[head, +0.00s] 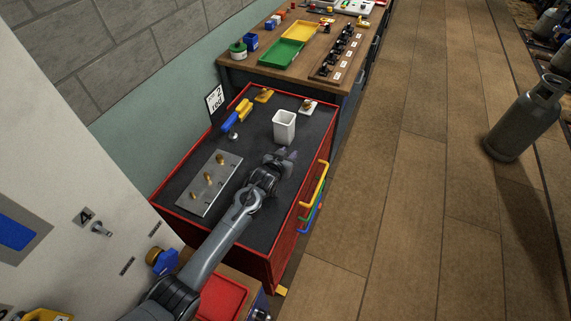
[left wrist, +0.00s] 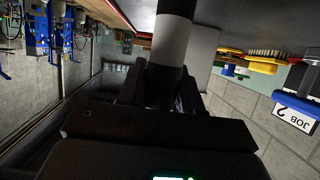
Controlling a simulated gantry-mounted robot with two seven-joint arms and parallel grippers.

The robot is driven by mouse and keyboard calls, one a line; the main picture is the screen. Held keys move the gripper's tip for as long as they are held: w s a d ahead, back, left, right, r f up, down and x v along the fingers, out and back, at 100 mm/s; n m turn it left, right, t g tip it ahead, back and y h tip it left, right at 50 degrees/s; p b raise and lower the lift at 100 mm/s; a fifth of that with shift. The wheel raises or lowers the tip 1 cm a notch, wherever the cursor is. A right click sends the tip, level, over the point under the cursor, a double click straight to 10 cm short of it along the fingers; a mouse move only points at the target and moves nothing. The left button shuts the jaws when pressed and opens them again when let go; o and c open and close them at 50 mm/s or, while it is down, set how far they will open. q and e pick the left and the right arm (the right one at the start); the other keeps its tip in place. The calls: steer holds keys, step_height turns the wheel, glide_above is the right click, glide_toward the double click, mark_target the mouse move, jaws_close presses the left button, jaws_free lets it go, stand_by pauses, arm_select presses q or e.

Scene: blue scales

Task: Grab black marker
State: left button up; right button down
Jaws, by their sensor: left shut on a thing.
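A black marker with a white band (left wrist: 173,38) stands between the fingers of my left gripper (head: 284,158) in the left wrist view, where it looks large and close. The left gripper is shut on it. In the head view the gripper is over the right part of the dark cart top, just in front of a white square cup (head: 283,128). The marker is hard to make out there. The cup also shows behind the marker in the left wrist view (left wrist: 200,45). My right gripper is not in view.
The red-edged cart top (head: 257,222) holds a metal plate with brass knobs (head: 209,184), blue and yellow tools (head: 231,121) and a job sign (head: 215,98). A workbench with yellow and green trays (head: 280,53) stands behind. A gas cylinder (head: 526,120) is at right.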

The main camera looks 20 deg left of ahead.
arm_select(q)
steer(key=shift+r, duration=0.1)
steer(key=shift+r, duration=0.5)
steer(key=s+d+r, duration=0.1)
steer(key=d+r, duration=0.8)
steer(key=d, duration=0.2)
steer(key=shift+d+r+p, duration=0.35)
steer(key=shift+r, duration=0.05)
